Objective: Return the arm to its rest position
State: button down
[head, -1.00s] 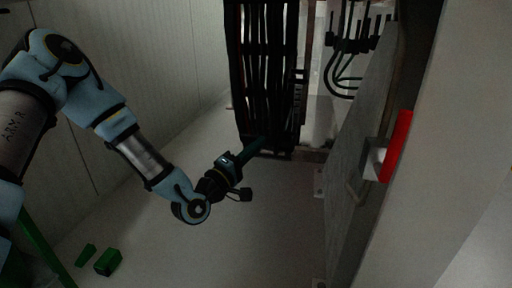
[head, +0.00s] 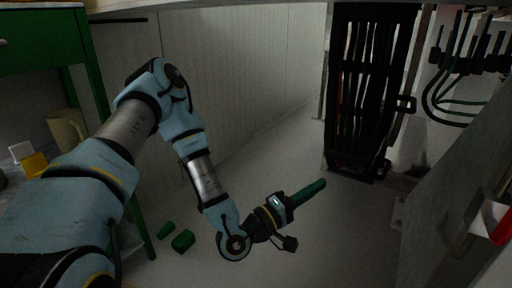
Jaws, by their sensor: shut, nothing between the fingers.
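My blue-and-silver arm reaches in from the lower left of the head view, bends at a raised elbow and comes down to the wrist. My gripper (head: 308,191) is at the end of it, in the lower middle. Its teal fingers lie together and point up and to the right. Nothing shows between them. The gripper is in free air, in front of the pale floor and apart from the black rack.
A black rack of cables (head: 366,95) stands behind the gripper. An open grey door (head: 460,180) with a red handle (head: 502,226) is at the right. A green workbench (head: 40,48) stands at the left. Two green blocks (head: 183,241) lie on the floor.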

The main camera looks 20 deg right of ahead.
jog(key=w+a+f+m+t+y, duration=0.2)
jog(key=w+a+f+m+y, duration=0.1)
jog(key=w+a+y, duration=0.45)
jog(key=w+a+f+m+t+y, duration=0.1)
jog(key=w+a+f+m+y, duration=0.15)
jog(key=w+a+y, duration=0.45)
jog(key=w+a+r+n+y, duration=0.2)
jog(key=a+r+y, duration=0.1)
jog(key=a, duration=0.8)
jog(key=w+a+r+n+y, duration=0.1)
jog(key=w+a+r+y, duration=0.15)
jog(key=a, duration=0.85)
jog(key=s+a+r+n+g+p, duration=0.1)
jog(key=s+a+r+p, duration=0.2)
jog(key=s+r, duration=0.15)
jog(key=s+a+r+n+g+p, duration=0.1)
jog(key=s+a+r+g+p, duration=0.1)
jog(key=s+a+r+p, duration=0.3)
notch_tip(320, 180, up, 38)
jog(key=w+d+p, duration=0.2)
jog(key=p, duration=3.3)
jog(key=shift+d+f+y, duration=0.15)
jog(key=shift+f+y, duration=0.05)
jog(key=shift+y, duration=0.2)
